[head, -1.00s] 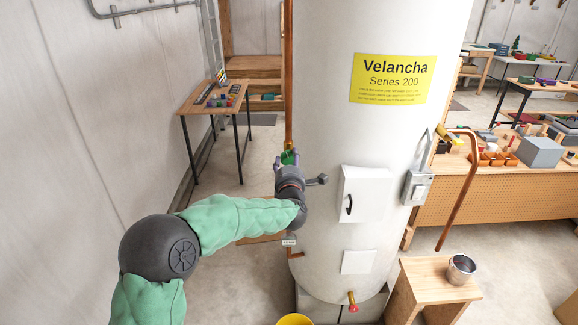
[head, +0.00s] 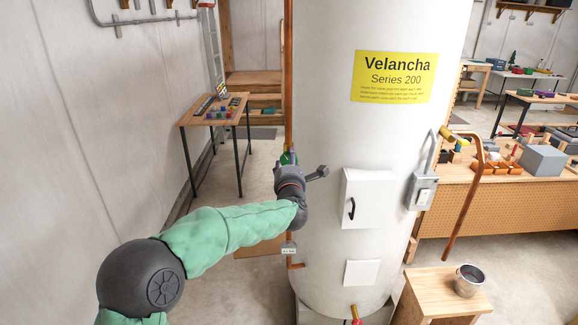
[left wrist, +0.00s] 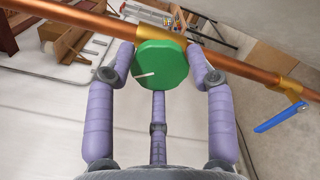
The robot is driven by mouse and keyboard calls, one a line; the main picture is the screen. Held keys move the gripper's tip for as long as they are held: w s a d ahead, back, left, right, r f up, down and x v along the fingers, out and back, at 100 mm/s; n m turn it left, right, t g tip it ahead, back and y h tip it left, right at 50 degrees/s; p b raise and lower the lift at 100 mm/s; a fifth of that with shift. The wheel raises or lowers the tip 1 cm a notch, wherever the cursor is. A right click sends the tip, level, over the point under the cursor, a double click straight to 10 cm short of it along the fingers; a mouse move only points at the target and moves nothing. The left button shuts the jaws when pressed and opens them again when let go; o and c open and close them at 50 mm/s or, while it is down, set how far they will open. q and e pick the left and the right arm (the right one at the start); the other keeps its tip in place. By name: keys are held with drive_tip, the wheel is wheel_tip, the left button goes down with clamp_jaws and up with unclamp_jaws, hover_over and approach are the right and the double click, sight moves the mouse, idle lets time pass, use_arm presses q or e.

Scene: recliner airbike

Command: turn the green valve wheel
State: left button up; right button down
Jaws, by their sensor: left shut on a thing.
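The green valve wheel (left wrist: 162,64) sits on a copper pipe and fills the space between my gripper's fingers in the left wrist view. A white mark shows on its face. In the head view my left gripper (head: 289,165) is mostly hidden behind my wrist. My right gripper is not in view.
The large white tank (head: 345,140) stands just right of my left arm. A blue lever (left wrist: 280,117) sits on the pipe's fitting to the right in the left wrist view. A small table (head: 213,110) stands at the back left, and a wooden stool (head: 440,292) at the front right.

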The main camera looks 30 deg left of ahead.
use_arm(q)
drive_tip(key=n+b, duration=0.3)
drive_tip(key=b, duration=0.2)
drive_tip(key=shift+b, duration=0.3)
